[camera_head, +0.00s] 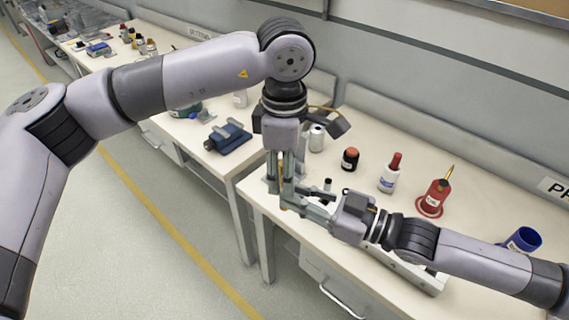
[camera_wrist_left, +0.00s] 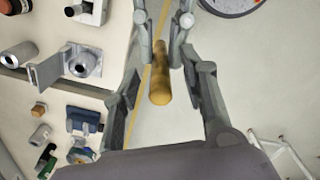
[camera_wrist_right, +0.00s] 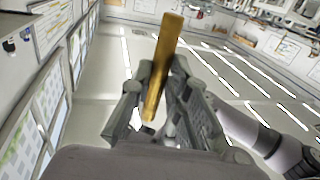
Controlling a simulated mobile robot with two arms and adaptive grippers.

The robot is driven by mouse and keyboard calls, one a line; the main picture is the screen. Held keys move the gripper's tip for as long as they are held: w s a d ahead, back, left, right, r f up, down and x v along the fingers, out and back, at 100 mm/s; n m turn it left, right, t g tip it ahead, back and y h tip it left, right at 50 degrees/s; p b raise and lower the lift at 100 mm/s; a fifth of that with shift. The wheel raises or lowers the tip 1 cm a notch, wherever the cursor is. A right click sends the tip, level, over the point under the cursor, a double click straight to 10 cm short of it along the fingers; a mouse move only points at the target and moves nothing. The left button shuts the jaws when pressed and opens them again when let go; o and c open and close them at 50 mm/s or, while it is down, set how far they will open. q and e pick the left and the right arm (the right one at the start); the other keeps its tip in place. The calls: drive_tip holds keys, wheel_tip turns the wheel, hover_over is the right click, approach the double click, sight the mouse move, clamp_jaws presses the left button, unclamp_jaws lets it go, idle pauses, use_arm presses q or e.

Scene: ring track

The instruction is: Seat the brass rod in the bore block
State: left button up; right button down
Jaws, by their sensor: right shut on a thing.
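The brass rod (camera_wrist_right: 162,65) is held in my right gripper (camera_wrist_right: 158,98), whose fingers are shut on its lower part. It also shows in the left wrist view (camera_wrist_left: 160,78), one end facing the camera. My left gripper (camera_wrist_left: 166,35) points down, its fingers open on either side of the rod; contact is not clear. In the head view, my left gripper (camera_head: 283,195) and my right gripper (camera_head: 291,197) meet above the table's near edge. A grey metal block with a round hole (camera_wrist_left: 85,63), probably the bore block, sits on the table; in the head view I cannot make it out.
A blue vise (camera_head: 228,138) sits on the neighbouring table. Open floor lies left.

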use_arm(q)
clamp_jaws()
idle(0.4)
use_arm(e)
drive_tip(key=c, duration=1.4)
unclamp_jaws()
drive_tip(key=shift+c, duration=0.2)
